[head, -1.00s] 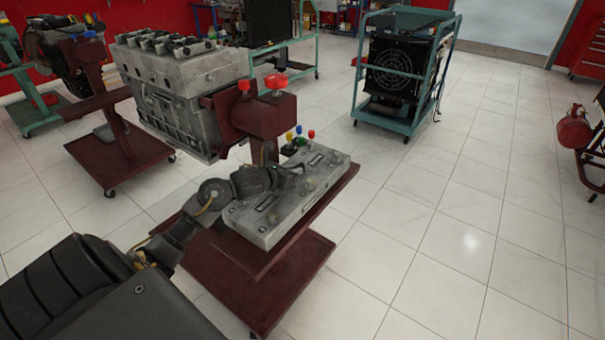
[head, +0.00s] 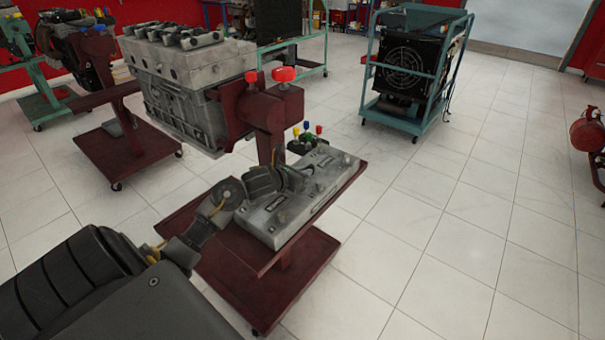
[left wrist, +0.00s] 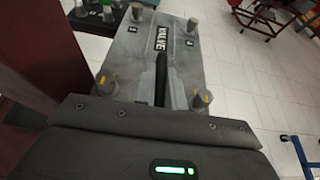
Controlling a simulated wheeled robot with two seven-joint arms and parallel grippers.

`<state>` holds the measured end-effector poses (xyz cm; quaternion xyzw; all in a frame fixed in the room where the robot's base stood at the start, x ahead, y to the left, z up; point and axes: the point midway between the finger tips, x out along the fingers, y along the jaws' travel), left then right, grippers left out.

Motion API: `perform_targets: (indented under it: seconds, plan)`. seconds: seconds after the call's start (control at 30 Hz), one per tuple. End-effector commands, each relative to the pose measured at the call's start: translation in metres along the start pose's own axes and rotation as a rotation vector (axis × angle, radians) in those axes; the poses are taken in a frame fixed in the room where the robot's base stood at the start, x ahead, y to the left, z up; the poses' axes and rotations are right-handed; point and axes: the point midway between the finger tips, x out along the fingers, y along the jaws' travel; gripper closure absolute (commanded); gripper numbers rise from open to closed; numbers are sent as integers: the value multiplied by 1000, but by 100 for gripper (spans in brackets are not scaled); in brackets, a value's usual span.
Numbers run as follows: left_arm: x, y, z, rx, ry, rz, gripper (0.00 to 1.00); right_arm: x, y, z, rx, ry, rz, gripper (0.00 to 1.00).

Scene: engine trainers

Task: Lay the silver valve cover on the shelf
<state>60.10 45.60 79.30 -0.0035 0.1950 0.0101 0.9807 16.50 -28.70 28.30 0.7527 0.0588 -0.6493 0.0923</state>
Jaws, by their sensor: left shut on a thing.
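The silver valve cover (head: 318,190) is a long, flat grey block with raised knobs. It lies level on or just over the dark red shelf (head: 240,252) of the engine stand; I cannot tell if it touches. My left gripper (head: 294,180) comes in from the left and is shut on the cover near its middle, hiding part of its top. In the left wrist view the cover (left wrist: 185,65) stretches away from the gripper (left wrist: 160,98), with a "VALVE" label and yellow-marked knobs. My right gripper is out of view.
A grey engine block (head: 185,85) on the red stand rises behind the shelf. Small coloured-cap bottles (head: 307,140) stand at the shelf's back. A teal wheeled frame with a radiator (head: 410,70) stands farther back. Open tiled floor lies to the right.

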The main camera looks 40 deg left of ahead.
Motion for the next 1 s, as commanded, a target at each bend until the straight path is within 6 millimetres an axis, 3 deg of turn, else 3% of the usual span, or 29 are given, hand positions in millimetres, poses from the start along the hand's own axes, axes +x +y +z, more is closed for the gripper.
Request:
perform_targets:
  seconds: [0.1,0.13,0.3,0.67,1.0]
  plan:
    - [-1,1,3,-1,-6,1,100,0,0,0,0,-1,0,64]
    - [0,0,0,0,2,1,86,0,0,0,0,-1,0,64]
    - [0,0,0,0,1,1,67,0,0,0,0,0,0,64]
    - [-8,1,0,3,0,1,67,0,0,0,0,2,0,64]
    - [-73,0,-1,6,3,1,67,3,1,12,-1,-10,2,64]
